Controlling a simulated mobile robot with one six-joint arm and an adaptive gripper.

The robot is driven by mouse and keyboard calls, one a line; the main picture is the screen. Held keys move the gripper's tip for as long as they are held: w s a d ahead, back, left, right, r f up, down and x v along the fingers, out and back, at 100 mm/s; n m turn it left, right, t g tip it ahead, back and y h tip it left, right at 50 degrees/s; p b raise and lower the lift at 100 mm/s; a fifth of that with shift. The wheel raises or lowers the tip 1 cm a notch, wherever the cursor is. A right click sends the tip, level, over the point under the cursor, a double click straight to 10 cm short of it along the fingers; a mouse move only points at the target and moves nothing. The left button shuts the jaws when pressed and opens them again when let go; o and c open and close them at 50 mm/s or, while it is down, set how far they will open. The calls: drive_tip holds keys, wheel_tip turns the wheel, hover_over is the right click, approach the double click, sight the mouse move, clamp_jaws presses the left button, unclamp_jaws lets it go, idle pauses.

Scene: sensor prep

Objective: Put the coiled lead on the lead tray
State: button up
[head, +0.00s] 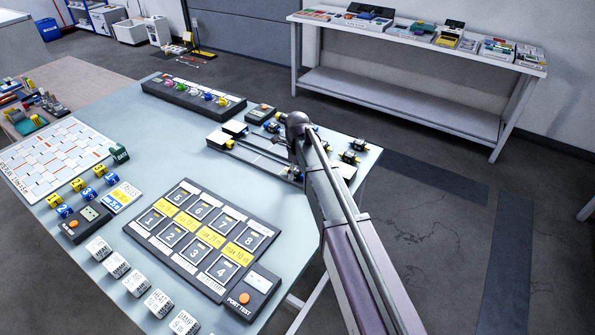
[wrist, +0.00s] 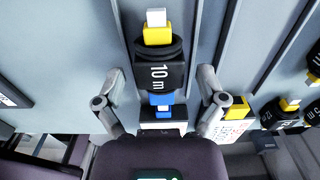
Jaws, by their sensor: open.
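In the wrist view a black coiled lead (wrist: 160,77) marked "10 m" lies ahead of my gripper, with a yellow and white plug at its far end and a blue plug at its near end. My gripper (wrist: 160,104) is open, one finger on each side of the lead's near end. I see gaps between the fingers and the lead; its height over the lead is unclear. In the head view my arm partly hides this work area, and several small dark coiled leads (head: 349,157) lie to its right. I cannot tell which surface is the lead tray.
More leads (wrist: 289,106) with yellow plugs lie at the right in the wrist view. On the table (head: 290,205) are a numbered port panel (head: 203,238), a dark rack with coloured plugs (head: 193,95) and labelled white blocks (head: 116,263). Bare tabletop lies behind the panel.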

sight(298, 170)
drive_tip(key=shift+r, duration=0.1)
wheel_tip(298, 170, up, 12)
drive_tip(key=p, duration=1.2)
idle(0.8)
drive_tip(key=s+d+n, duration=0.8)
drive_tip(key=s+n, duration=0.3)
drive_tip(key=n, duration=0.1)
drive_tip(key=s+d+n, duration=0.7)
drive_tip(key=s+n, duration=0.4)
drive_tip(key=n, duration=0.1)
drive_tip(key=shift+s+d+n, duration=0.4)
